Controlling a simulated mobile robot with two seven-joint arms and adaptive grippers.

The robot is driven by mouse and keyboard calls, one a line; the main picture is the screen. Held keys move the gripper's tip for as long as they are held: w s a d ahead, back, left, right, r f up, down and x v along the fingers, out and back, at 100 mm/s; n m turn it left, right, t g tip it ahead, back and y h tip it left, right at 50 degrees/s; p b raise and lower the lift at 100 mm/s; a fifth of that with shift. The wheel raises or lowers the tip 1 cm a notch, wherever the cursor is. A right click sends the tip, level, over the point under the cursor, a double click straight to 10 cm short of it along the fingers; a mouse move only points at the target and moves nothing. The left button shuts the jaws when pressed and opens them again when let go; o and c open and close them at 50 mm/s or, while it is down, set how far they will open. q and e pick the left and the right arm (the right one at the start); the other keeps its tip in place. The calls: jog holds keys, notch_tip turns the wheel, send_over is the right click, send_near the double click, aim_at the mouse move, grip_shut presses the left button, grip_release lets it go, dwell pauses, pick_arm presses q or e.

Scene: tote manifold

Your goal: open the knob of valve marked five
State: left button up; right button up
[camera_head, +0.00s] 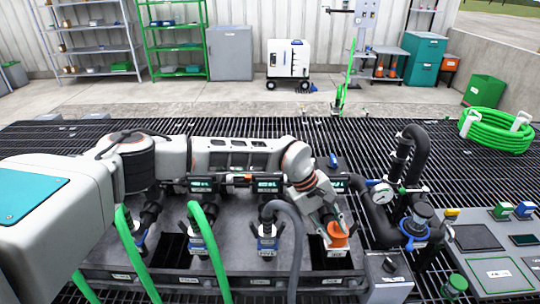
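An orange knob (338,236) stands at the right end of the manifold row, above a dark square opening. My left arm reaches across from the left, and its gripper (329,214) points down at this knob, touching or just above it. The fingertips are small and partly merged with the knob, so I cannot tell whether they are closed on it. Small labels sit along the manifold, but I cannot read a five on any of them. My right gripper is not in view.
Green hoses (206,250) and a grey hose (297,240) rise from blue fittings left of the knob. A pressure gauge (382,193) and black bent pipe (413,150) stand close on the right. A coiled green hose (496,131) lies on the grating at far right.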

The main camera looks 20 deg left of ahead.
pick_arm(q)
jog(key=w+a+r+m+t+y, duration=0.1)
jog(key=w+a+r+y, duration=0.1)
jog(key=w+a+r, duration=0.45)
jog(key=w+a+r+m+t+y, duration=0.1)
jog(key=w+a+r+t+y, duration=0.2)
jog(key=a, duration=0.6)
jog(key=w+a+r+m+y, duration=0.1)
jog(key=w+a+r+y, duration=0.1)
jog(key=w+a+r, duration=0.5)
jog(key=x, duration=0.3)
jog(key=s+x, duration=0.1)
jog(key=x, duration=0.5)
jog(key=shift+s+a+f+p, duration=0.25)
jog(key=shift+s+f+p, duration=0.05)
jog(key=shift+p, duration=0.05)
grip_shut()
